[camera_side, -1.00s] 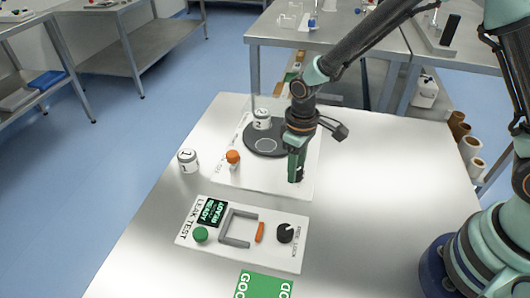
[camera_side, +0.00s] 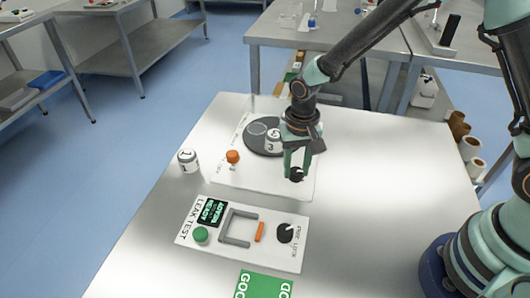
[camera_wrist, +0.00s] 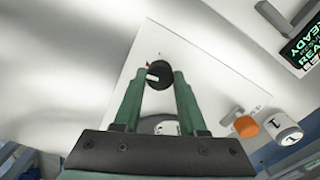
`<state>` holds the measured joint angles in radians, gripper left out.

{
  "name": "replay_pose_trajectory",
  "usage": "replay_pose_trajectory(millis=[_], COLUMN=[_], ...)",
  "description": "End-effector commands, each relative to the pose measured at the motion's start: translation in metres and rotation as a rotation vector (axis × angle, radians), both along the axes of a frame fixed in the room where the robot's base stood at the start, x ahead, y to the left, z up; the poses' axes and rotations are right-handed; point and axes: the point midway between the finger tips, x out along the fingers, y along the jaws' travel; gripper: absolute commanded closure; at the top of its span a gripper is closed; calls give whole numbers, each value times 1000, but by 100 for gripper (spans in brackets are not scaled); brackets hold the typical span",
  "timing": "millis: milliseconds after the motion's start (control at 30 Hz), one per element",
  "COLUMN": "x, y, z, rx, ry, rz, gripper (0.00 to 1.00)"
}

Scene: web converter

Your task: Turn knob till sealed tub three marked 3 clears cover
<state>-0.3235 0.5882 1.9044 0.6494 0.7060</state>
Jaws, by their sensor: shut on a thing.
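A white tub marked 3 (camera_side: 273,141) stands upright on the dark turntable (camera_side: 250,144), near its front right and beside my gripper. An empty pale ring shows on the disc's far left. My gripper (camera_side: 296,176) points down with its fingers on either side of a black knob (camera_side: 297,174) on the white plate (camera_side: 235,184). In the wrist view the fingertips (camera_wrist: 160,76) are shut on the knob (camera_wrist: 158,70), which has a white mark.
A tub marked 1 (camera_side: 188,161) stands on the table left of the plate. The table's right side is clear.

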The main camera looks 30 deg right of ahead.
Motion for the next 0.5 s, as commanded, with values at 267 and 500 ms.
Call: replay_pose_trajectory(millis=[267,500], x=[0,0], y=[0,0], z=[1,1], rx=[1,0], ry=[-1,-1], rz=[-111,-142], gripper=[100,100])
